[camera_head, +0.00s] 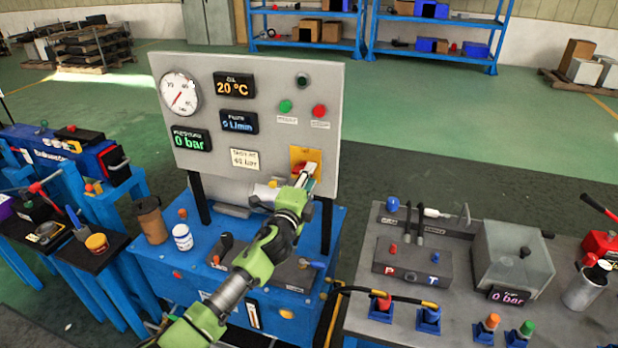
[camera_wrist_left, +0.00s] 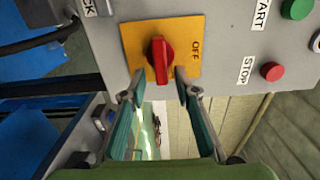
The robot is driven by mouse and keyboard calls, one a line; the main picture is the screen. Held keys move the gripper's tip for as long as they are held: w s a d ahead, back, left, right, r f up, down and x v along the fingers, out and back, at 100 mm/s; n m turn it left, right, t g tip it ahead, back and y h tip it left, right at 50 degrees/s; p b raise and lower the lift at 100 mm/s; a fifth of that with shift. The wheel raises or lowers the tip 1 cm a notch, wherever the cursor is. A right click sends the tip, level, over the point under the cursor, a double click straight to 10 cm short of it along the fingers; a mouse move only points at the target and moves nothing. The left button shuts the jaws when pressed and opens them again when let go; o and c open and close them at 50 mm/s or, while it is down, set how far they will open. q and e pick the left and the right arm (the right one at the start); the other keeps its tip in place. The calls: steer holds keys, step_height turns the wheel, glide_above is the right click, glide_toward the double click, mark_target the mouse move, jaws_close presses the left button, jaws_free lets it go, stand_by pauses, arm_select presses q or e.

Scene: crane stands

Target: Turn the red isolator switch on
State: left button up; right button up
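The red isolator switch (camera_head: 299,168) sits on a yellow plate (camera_head: 305,154) at the lower right of the grey panel (camera_head: 255,75). In the left wrist view the red knob (camera_wrist_left: 160,55) shows clearly on its yellow plate (camera_wrist_left: 188,28). The word OFF is printed beside the knob. My left gripper (camera_head: 307,178) is at the switch and partly hides it in the head view. In the left wrist view its fingers (camera_wrist_left: 160,85) are open, one on each side of the knob, with gaps between. My right gripper is not in view.
A green button (camera_head: 285,106) and a red button (camera_head: 319,111) are above the switch. A gauge (camera_head: 180,92) and displays fill the panel's left. A grey worktable with fittings is at right.

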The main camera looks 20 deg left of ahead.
arm_select(q)
steer(key=s, duration=1.2)
steer(key=shift+a, duration=0.2)
